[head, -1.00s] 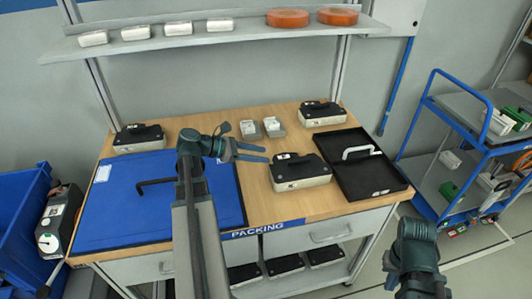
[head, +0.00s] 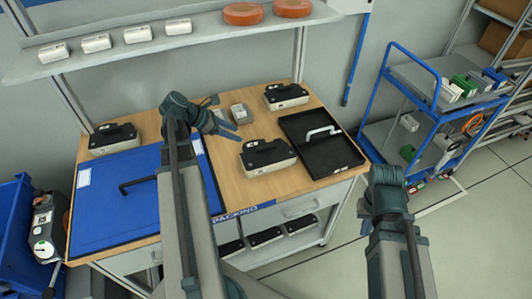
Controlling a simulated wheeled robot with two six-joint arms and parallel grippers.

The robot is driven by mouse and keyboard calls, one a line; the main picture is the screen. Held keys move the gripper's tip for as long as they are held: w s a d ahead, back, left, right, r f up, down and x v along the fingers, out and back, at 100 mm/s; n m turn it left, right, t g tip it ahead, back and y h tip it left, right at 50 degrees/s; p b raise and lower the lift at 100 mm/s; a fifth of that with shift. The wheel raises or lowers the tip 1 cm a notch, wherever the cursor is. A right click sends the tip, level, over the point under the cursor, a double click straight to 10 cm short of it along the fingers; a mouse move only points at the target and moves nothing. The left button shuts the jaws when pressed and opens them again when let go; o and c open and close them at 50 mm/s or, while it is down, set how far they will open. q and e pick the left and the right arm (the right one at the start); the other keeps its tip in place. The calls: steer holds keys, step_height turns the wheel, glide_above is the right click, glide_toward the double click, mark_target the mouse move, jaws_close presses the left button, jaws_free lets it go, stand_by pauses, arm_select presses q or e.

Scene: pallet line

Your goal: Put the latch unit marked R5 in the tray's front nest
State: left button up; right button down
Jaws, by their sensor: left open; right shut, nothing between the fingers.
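Three black-and-pale latch units stand on the wooden packing table: one at the front middle (head: 267,160), one at the back right (head: 287,97) and one at the back left (head: 114,140). I cannot read an R5 mark on any. The black tray (head: 345,166) lies at the table's right, beside the front-middle unit, with a pale handle over it. Its nests are not distinct, and I see no unit in it. My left gripper (head: 232,128) is open and empty, above the table to the upper left of the front-middle unit. Of my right arm only links show; its fingers are hidden.
A blue board (head: 110,215) with a black handle covers the table's left. Small grey-white parts (head: 240,113) stand at the back middle. A shelf (head: 200,40) with white boxes and orange discs hangs above. A blue cart (head: 415,110) stands at the right, a blue bin (head: 20,220) at the left.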

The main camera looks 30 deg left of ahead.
arm_select(q)
steer(key=b, duration=0.5)
glide_toward(264, 147)
steer(key=shift+w+d+f, duration=0.1)
steer(key=shift+w+f, duration=0.6)
steer(key=shift+f, duration=0.2)
steer(key=shift+w+d+f, duration=0.25)
steer(key=shift+w+d, duration=0.05)
steer(key=shift+w, duration=0.05)
steer(key=b+x, duration=0.4)
steer(key=shift+s+d+f, duration=0.2)
steer(key=shift+d+f, duration=0.1)
steer(key=shift+w+d+f, duration=0.2)
steer(key=shift+w, duration=0.05)
steer(key=shift+r, duration=0.1)
steer(key=shift+c, duration=0.3)
jaws_close()
